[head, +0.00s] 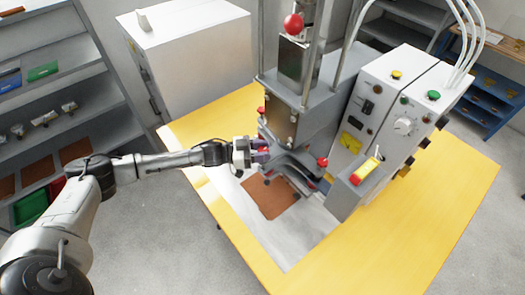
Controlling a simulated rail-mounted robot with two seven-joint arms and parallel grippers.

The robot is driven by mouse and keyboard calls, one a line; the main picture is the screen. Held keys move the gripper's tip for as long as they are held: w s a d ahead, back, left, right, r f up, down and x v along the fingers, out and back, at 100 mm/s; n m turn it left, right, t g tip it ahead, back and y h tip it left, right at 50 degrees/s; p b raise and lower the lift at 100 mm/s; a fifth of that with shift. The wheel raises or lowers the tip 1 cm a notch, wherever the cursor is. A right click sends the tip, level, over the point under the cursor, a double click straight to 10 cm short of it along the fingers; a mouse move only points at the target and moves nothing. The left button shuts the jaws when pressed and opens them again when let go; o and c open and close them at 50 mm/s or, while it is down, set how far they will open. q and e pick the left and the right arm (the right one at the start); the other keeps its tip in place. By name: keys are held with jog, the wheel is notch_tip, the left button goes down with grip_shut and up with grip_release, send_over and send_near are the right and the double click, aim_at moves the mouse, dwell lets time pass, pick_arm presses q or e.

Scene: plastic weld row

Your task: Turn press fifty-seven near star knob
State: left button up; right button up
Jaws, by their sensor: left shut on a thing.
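The press (325,100) is a grey machine with upright rods and a red ball knob (293,24) on top. It stands on a yellow-edged table (400,245). My left arm reaches in from the left, and my left gripper (262,151) is at the press's lower left side. Its fingers are shut on a small part there, apparently the near star knob, which the fingers largely hide. I cannot make out the knob's shape or angle. No number is readable on the press. My right gripper is not in view.
A brown sheet (270,196) lies on the pale work surface just below the gripper. A control box (392,110) with a dial and buttons stands right of the press. A white cabinet (195,60) is behind, and grey shelves (60,70) stand at left.

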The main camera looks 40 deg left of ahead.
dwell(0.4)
pick_arm(q)
jog(key=o, duration=0.9)
jog(key=v, duration=1.3)
jog(key=shift+s+a+b, duration=0.25)
jog(key=shift+a+b, duration=0.05)
jog(key=shift+a, duration=0.05)
